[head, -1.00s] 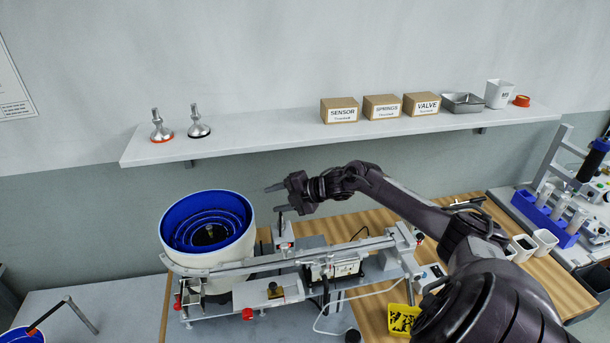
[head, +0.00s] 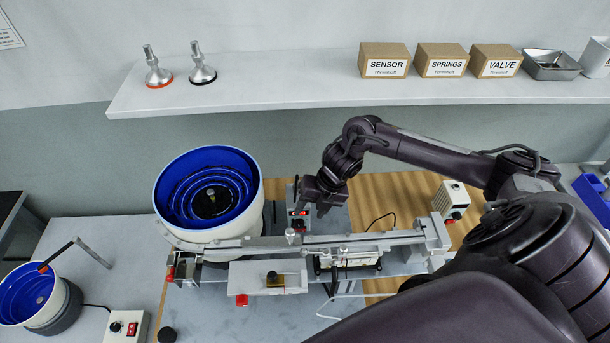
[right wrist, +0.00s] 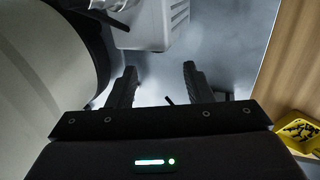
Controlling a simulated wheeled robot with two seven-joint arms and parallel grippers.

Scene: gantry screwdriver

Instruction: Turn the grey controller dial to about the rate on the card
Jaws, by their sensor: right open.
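A small grey controller box (head: 293,190) with a lit red display stands behind the rail, right of the large blue-lined bowl. My right gripper (head: 310,201) is open and empty, close beside this box and partly in front of it. I cannot make out the box's dial clearly. In the right wrist view the two fingers (right wrist: 160,86) are apart with nothing between them, and a pale vented casing (right wrist: 158,22) lies beyond their tips. I cannot make out a card with a readable rate. My left gripper is not in view.
The white bowl feeder (head: 170,226) stands left of the gripper. A metal rail (head: 385,239) runs in front of it. Other control boxes stand at the front left (head: 125,326) and right (head: 451,198). A shelf (head: 290,96) with labelled cartons hangs behind.

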